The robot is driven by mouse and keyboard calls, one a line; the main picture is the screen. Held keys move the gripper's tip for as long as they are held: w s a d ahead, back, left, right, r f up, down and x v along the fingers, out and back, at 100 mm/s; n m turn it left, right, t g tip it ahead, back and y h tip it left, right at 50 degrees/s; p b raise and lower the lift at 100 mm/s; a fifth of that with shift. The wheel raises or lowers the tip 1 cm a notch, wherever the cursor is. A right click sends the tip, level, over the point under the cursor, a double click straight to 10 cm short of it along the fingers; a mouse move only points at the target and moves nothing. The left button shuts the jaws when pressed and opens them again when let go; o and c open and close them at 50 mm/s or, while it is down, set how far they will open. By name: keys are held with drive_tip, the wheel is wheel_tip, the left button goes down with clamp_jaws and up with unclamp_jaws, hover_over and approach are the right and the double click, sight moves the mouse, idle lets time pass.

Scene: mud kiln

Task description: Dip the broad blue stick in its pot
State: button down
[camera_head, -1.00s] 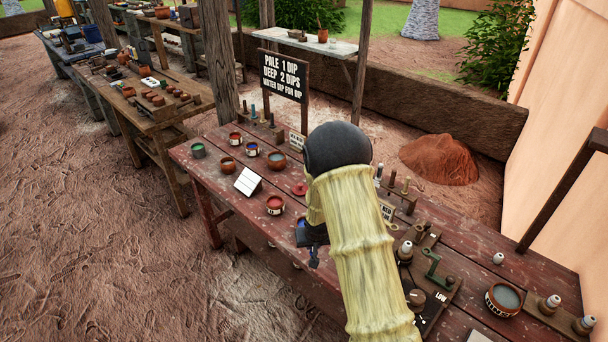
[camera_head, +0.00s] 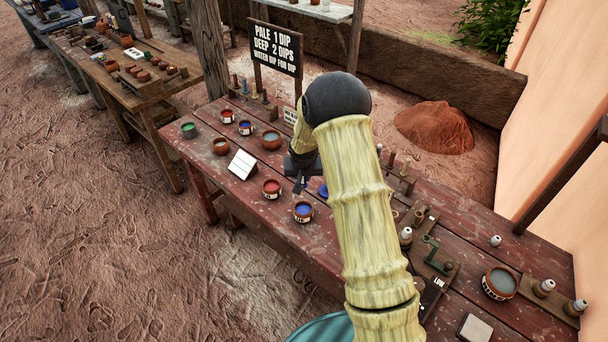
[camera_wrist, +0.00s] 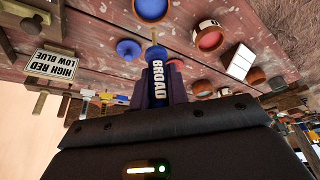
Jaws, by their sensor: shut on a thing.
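My gripper (camera_wrist: 158,85) is shut on the broad blue stick (camera_wrist: 158,72), whose dark blue handle reads BROAD. Its pale tip points towards the table in the wrist view. In the head view my gripper (camera_head: 300,178) is partly hidden behind my arm, over the red table. The blue pot (camera_head: 304,209) stands open on the table at the front edge, nearer the camera than my gripper. It also shows at the top of the wrist view (camera_wrist: 152,8), beyond the stick's tip. The tip looks apart from the pot; its height above the table is hard to tell.
A blue lid (camera_head: 323,190) lies beside the pot, and a red pot (camera_head: 271,187) stands to its left. A sign (camera_head: 275,48) rises behind; a low wooden stand with pegs is at right.

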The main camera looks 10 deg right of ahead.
sight(303, 194)
wheel_tip(303, 194, down, 5)
drive_tip(key=b, duration=0.3)
drive_tip(key=shift+w+f, duration=0.1)
drive_tip(key=shift+f, duration=0.1)
drive_tip(key=shift+b, duration=0.3)
idle(0.7)
drive_tip(key=shift+f+b, duration=1.55)
drive_tip(key=shift+f, duration=0.2)
idle(0.9)
